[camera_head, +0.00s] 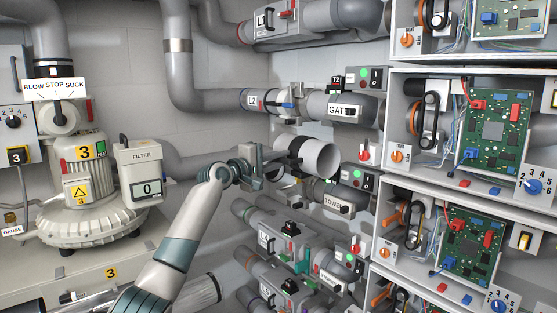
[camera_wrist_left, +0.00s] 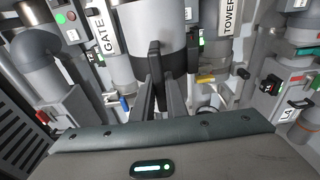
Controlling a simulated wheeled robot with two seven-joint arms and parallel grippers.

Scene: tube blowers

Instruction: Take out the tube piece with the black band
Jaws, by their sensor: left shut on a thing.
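The tube piece (camera_head: 319,158) is a short, light grey tube with a black band (camera_head: 296,151) around it, in the middle of the head view. Its round right end is open and joined to nothing. My left gripper (camera_head: 283,156) comes in from the left and is shut on this piece at the band. In the left wrist view the fingers (camera_wrist_left: 155,78) close on the tube (camera_wrist_left: 140,35), and they partly hide the band. I cannot tell whether the piece's far side touches the pipes behind. My right gripper is not in view.
The pipe marked GATE (camera_head: 338,107) runs just above the piece, and the one marked TOWER (camera_head: 336,205) just below. Shelves with circuit boards (camera_head: 493,130) stand close on the right. A blower (camera_head: 90,190) marked 3 stands on the left. More pipes (camera_head: 285,240) lie below.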

